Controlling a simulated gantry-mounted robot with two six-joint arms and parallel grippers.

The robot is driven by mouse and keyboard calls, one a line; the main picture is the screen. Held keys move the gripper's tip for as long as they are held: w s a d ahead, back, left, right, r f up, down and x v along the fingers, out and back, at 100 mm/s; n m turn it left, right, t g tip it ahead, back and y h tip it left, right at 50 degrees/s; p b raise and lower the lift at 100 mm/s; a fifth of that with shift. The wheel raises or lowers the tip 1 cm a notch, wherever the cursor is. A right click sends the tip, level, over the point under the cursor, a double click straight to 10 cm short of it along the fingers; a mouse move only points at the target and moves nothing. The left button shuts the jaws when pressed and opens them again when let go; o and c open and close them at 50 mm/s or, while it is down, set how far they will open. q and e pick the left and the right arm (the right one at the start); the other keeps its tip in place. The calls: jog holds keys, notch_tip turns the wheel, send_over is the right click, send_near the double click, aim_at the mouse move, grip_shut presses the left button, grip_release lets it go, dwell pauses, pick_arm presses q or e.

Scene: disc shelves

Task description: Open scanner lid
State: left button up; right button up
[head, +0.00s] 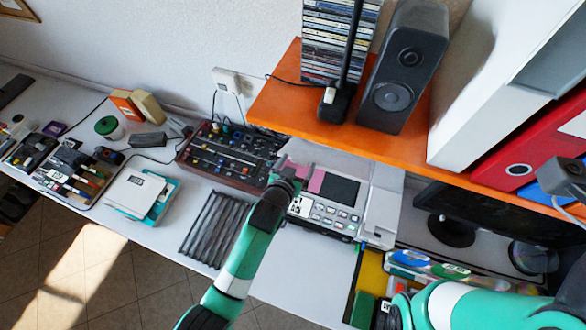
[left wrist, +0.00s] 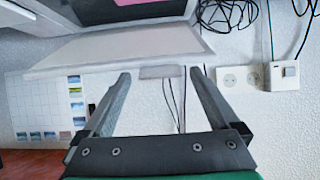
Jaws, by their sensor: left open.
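A light grey machine with a dark screen and rows of buttons (head: 325,215) stands on the desk below the orange shelf in the head view. I take it to be the scanner. My left gripper (head: 293,172) is over its left back corner, by a pink patch. In the left wrist view, a pale flat panel (left wrist: 110,52), which looks like the lid, lies ahead of the fingers. A small grey tab (left wrist: 162,72) on its edge shows between the open fingertips. I cannot tell whether they touch it. My right gripper is not in view.
The orange shelf (head: 285,95) overhangs the desk just behind the machine, with a black speaker (head: 404,65) on it. A mixer (head: 230,150) stands left of the machine. A dark rack (head: 215,230) lies in front. Wall sockets (left wrist: 241,78) and hanging cables are beyond the fingers.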

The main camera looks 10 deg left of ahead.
pick_arm(q)
jog(key=p+v, duration=0.3)
jog(key=v, duration=0.8)
jog(key=shift+p, duration=0.3)
jog(key=shift+s+r, duration=0.1)
jog(key=shift+r, duration=0.05)
